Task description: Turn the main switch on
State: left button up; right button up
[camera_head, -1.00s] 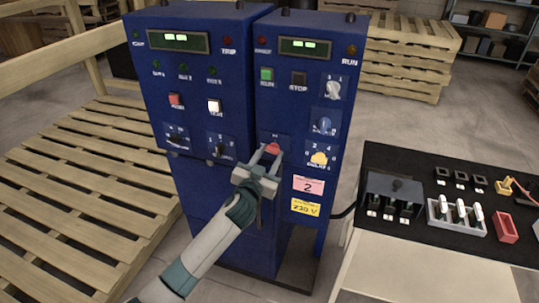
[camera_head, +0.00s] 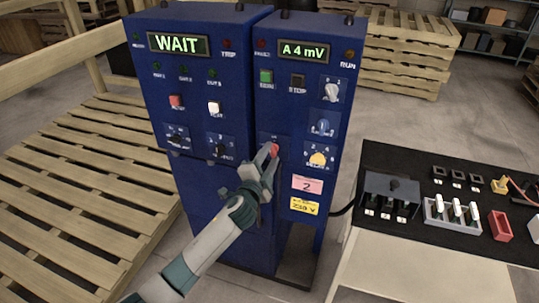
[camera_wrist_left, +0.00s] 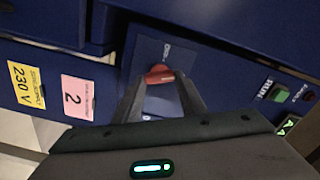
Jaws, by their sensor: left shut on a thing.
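The main switch is a red handle (camera_head: 275,149) on the lower left of the right-hand blue cabinet's (camera_head: 265,75) front. It also shows in the left wrist view (camera_wrist_left: 160,75), between my fingertips. My left gripper (camera_head: 269,154) reaches up from below and is shut on the red handle. The handle stands upright in the head view. The left display (camera_head: 179,44) reads "WAIT" and the right display (camera_head: 304,50) reads "A 4 mV"; both are lit. My right gripper is not in view.
Knobs and buttons sit close around the switch, including a yellow knob (camera_head: 318,159) to its right. A table (camera_head: 430,250) with a black mat and small parts stands at the right. A wooden pallet (camera_head: 75,190) lies at the left.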

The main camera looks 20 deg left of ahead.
pick_arm(q)
jog(key=m+p, duration=0.1)
jog(key=m, duration=0.3)
jog(key=shift+m, duration=0.4)
jog(key=shift+f, duration=0.1)
jog(key=o, duration=1.1)
jog(key=shift+d, duration=0.1)
jog(key=shift+c, duration=0.2)
jog(key=s+b, duration=0.4)
jog(key=s, duration=1.3)
jog(key=shift+s+a, duration=0.2)
jog(key=shift+a, duration=0.15)
